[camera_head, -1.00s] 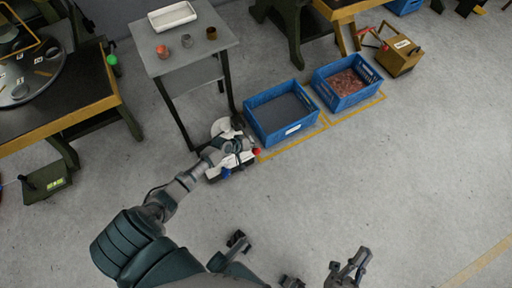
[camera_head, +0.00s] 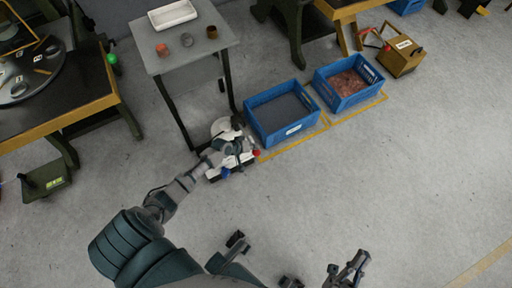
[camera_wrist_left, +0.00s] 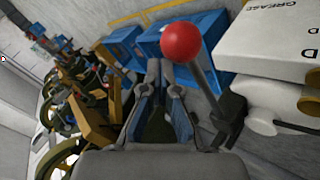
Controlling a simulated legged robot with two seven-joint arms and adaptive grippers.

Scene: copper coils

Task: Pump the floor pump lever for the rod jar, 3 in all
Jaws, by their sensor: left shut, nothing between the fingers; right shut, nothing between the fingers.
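The floor pump is a white unit (camera_head: 219,174) on the floor below the small grey table, partly hidden by my left gripper (camera_head: 240,146). In the left wrist view, the red ball (camera_wrist_left: 181,41) tops a dark lever (camera_wrist_left: 206,75), just right of my left fingertips (camera_wrist_left: 159,66). The fingers are together and empty; whether they touch the lever cannot be told. A white housing (camera_wrist_left: 275,45) lettered GREASE stands right of it. My right gripper (camera_head: 352,264) is shut and empty, low in the head view.
A blue crate (camera_head: 276,137) stands close right of the pump, and another blue crate (camera_head: 343,103) with copper-coloured pieces stands beyond it. The grey table (camera_head: 185,58) holds a white tray (camera_head: 173,15) and small cups. Open floor lies to the right.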

